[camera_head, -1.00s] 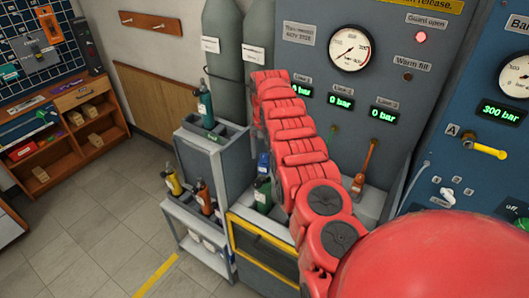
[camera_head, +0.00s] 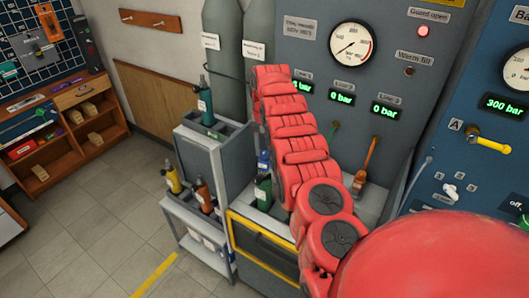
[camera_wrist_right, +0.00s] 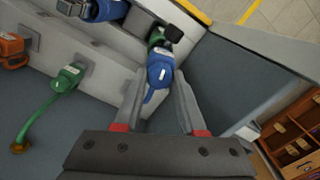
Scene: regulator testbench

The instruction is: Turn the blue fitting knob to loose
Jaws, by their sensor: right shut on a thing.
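The blue fitting knob (camera_wrist_right: 160,72) with a white line on it shows in the right wrist view, between the two fingers of my right gripper (camera_wrist_right: 160,78). The gripper is shut on it, with one finger on each side. A black cap and a dark green part (camera_wrist_right: 156,38) show just beyond the knob. In the head view my right forearm reaches to the panel's bench, and its gripper is hidden behind the red arm. A small blue part (camera_head: 263,162) shows left of the arm, above a green bottle (camera_head: 263,191). My left gripper is not in view.
A green fitting (camera_wrist_right: 68,77) with a hose and an orange fitting (camera_wrist_right: 12,50) sit beside the knob. Another blue piece (camera_wrist_right: 100,9) is near the top edge. A grey bottle rack (camera_head: 215,165) stands left of the arm. Floor farther left is clear.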

